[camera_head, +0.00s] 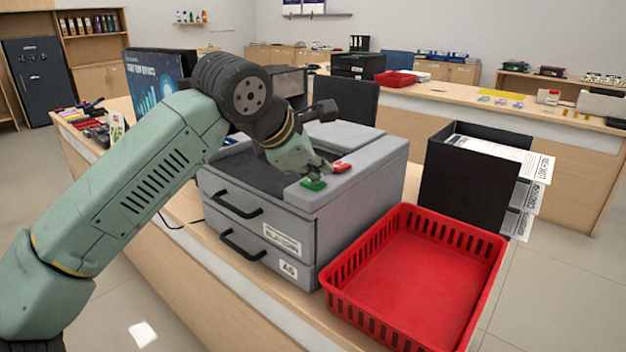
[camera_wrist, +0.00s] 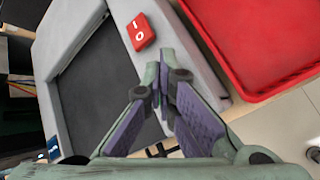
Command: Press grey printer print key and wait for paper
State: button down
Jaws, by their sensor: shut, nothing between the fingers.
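The grey printer (camera_head: 345,215) stands on the counter, with two handled drawers in front and a dark recessed top (camera_head: 262,170). A green key (camera_head: 313,185) sits on its top near the front right corner. A red key (camera_head: 341,168) lies just behind it; in the wrist view the red key (camera_wrist: 140,31) shows white marks. My gripper (camera_head: 320,172) is shut and empty, pointing down right at the green key. I cannot tell whether the fingertips touch it. In the wrist view my closed fingers (camera_wrist: 165,70) hide the green key. The dark recess (camera_wrist: 105,90) looks bare.
A red basket (camera_head: 410,285) stands right of the printer, close to it. A black file holder (camera_head: 465,180) with papers is behind the basket. A monitor (camera_head: 155,85) stands left behind my arm. Another counter (camera_head: 500,105) runs along the back.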

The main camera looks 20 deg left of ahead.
aim_at(316, 184)
jog(key=shift+r+p, duration=0.35)
jog(key=shift+r, duration=0.45)
jog(key=shift+r, duration=0.1)
jog(key=shift+r+p, duration=1.6)
jog(key=shift+r, duration=0.8)
